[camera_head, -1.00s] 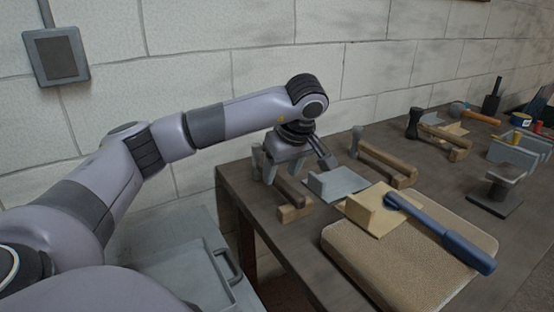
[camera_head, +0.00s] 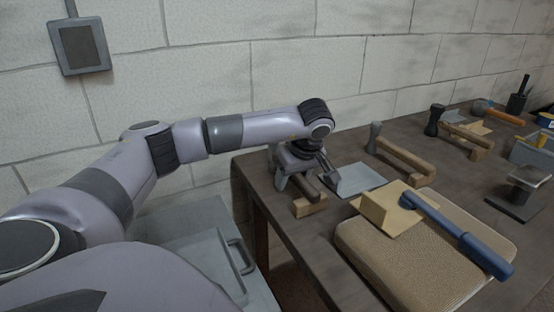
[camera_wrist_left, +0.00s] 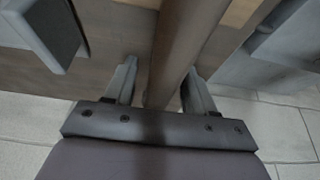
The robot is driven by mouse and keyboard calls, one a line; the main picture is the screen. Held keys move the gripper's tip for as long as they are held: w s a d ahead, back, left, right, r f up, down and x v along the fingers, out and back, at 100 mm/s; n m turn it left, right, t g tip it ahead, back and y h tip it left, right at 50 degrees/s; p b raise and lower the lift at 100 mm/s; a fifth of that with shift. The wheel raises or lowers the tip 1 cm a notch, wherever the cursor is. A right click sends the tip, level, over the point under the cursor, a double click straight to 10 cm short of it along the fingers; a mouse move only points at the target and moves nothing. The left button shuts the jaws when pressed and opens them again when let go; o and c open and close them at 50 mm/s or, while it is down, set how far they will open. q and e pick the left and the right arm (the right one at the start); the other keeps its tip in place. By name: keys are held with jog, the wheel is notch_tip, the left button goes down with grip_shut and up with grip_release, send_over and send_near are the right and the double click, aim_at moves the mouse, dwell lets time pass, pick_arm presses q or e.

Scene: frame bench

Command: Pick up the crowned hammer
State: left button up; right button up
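My left gripper (camera_head: 304,179) is low over the near left corner of the bench, at a hammer with a brown wooden handle (camera_head: 313,192). In the left wrist view the handle (camera_wrist_left: 183,45) runs between the two fingers (camera_wrist_left: 160,85), with a visible gap to the right finger. The gripper is open. The hammer's head is hidden by the gripper in the head view, so I cannot tell whether it is the crowned one. My right gripper is not in view.
A wooden rest (camera_head: 309,206) lies under the handle. A stone wall (camera_head: 210,70) stands behind.

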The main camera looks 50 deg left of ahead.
pick_arm(q)
grip_shut()
jog(key=shift+r, duration=0.1)
